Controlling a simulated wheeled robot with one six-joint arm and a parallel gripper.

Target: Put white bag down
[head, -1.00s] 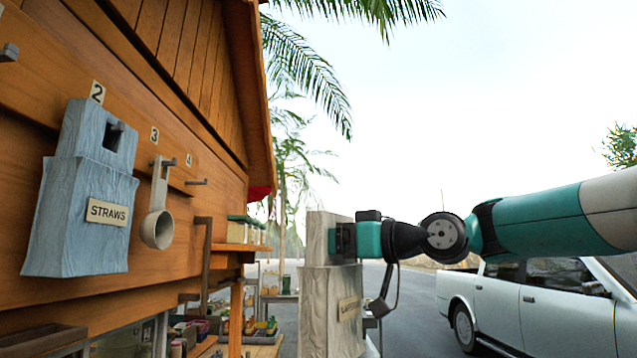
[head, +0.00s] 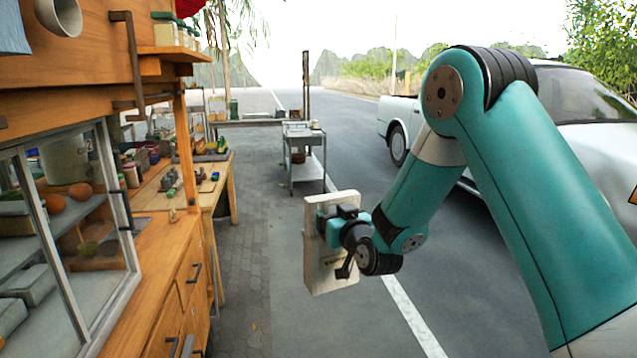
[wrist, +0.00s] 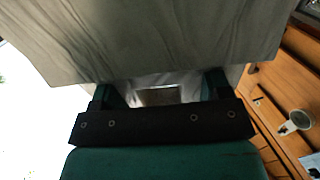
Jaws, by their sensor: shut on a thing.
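The white bag (head: 319,276) hangs upright from my gripper (head: 338,214) in the head view, above the paved ground between the wooden stall and the road. Its face is pale and a small label is partly hidden by my arm. In the wrist view the grey-looking bag (wrist: 160,38) fills the top of the picture. My gripper (wrist: 160,92) is shut on the upper part of the bag. The fingers' exact contact is mostly hidden. Nothing appears beneath the bag except ground some way below.
A wooden counter (head: 183,240) with drawers and a glass case (head: 60,220) line the left. A table (head: 222,183) with small items stands beyond it. A grey metal cart (head: 305,150) stands farther back. A white car (head: 400,112) is at right. Grey pavement (head: 270,300) is clear.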

